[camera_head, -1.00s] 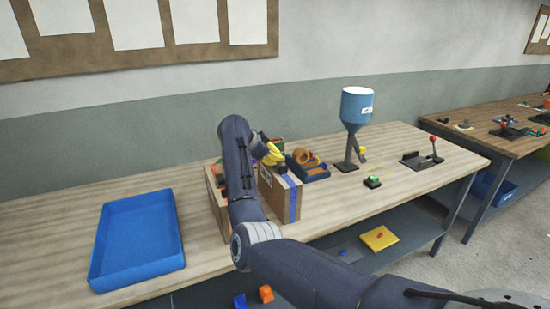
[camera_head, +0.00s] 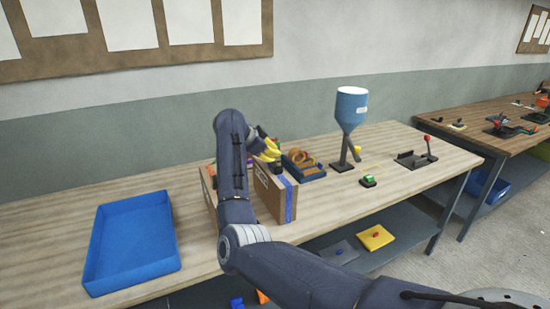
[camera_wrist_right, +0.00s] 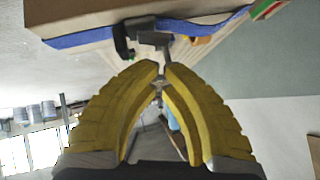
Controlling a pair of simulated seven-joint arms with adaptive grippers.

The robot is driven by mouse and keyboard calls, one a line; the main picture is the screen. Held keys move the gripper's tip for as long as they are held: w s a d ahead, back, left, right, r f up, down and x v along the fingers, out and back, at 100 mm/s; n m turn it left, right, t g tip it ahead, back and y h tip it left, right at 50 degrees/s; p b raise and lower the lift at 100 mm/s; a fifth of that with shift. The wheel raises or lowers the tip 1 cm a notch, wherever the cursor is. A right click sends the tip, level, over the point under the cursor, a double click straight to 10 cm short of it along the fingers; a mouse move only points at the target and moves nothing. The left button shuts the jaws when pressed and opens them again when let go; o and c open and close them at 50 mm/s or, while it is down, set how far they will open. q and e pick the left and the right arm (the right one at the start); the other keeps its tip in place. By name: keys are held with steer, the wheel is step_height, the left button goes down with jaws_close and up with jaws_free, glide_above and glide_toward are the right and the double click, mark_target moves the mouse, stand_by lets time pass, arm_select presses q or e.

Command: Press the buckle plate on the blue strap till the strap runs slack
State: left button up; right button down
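The blue strap (camera_head: 288,200) runs down the near face of a cardboard box (camera_head: 268,190) on the bench. In the right wrist view the strap (camera_wrist_right: 190,27) lies along the box edge, with a dark grey buckle plate (camera_wrist_right: 153,37) and a black hooked piece beside it. My right gripper (camera_wrist_right: 163,66) has yellow fingers, their tips close together with only a narrow gap and nothing seen between them. The tips point at the buckle plate and appear just short of it; contact is unclear. In the head view my arm partly hides the box, and the buckle is not clearly visible. My left gripper is not in view.
An empty blue tray (camera_head: 131,243) lies left of the box. Right of the box are a small blue bin (camera_head: 308,172) with brown rings, a blue hopper (camera_head: 351,107) on a stand, a green button (camera_head: 368,181) and a red-knobbed lever device (camera_head: 428,157). A lower shelf holds a yellow plate (camera_head: 376,238).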

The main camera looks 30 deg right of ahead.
steer(key=v, duration=1.1)
steer(key=shift+s+d+r, duration=0.25)
steer(key=shift+d+r, duration=0.1)
steer(key=shift+r, duration=0.1)
